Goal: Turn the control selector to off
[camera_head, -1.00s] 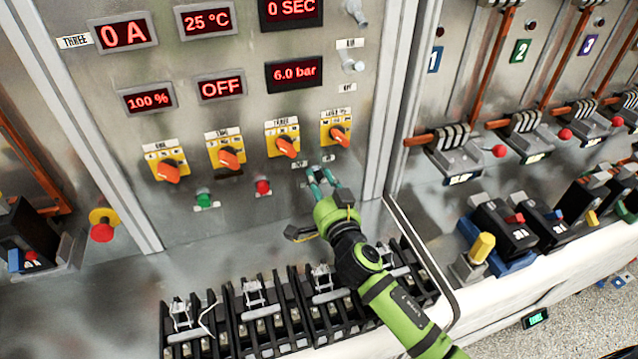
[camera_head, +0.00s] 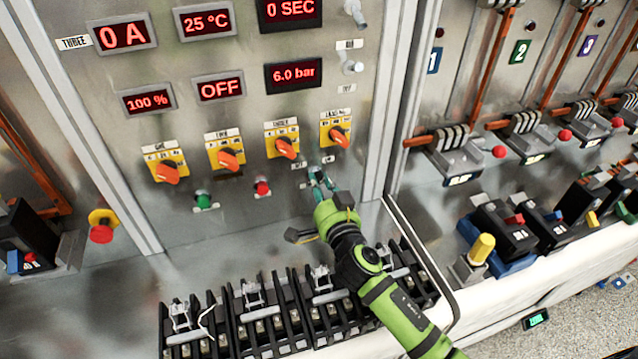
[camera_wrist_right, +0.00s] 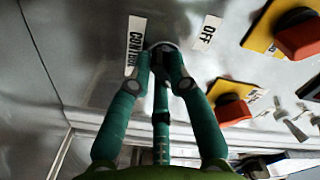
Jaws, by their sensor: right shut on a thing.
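The control selector (camera_wrist_right: 161,46) is a small dark knob on a round base in the metal panel. In the right wrist view, a "CONTROL" label (camera_wrist_right: 135,46) is on its left and an "OFF" label (camera_wrist_right: 207,33) on its right. My right gripper (camera_head: 318,176), with teal fingers, is at the panel below the orange knobs. In the wrist view its fingertips (camera_wrist_right: 162,60) are closed on both sides of the selector, covering most of it; its pointing direction cannot be told. My left gripper is not in view.
Several orange knobs on yellow plates (camera_head: 281,139) sit just above my right gripper. A green button (camera_head: 203,200) and a red button (camera_head: 262,188) are to its left. Black terminal blocks (camera_head: 290,310) stand below on the bench. A panel post (camera_head: 388,110) rises to the right.

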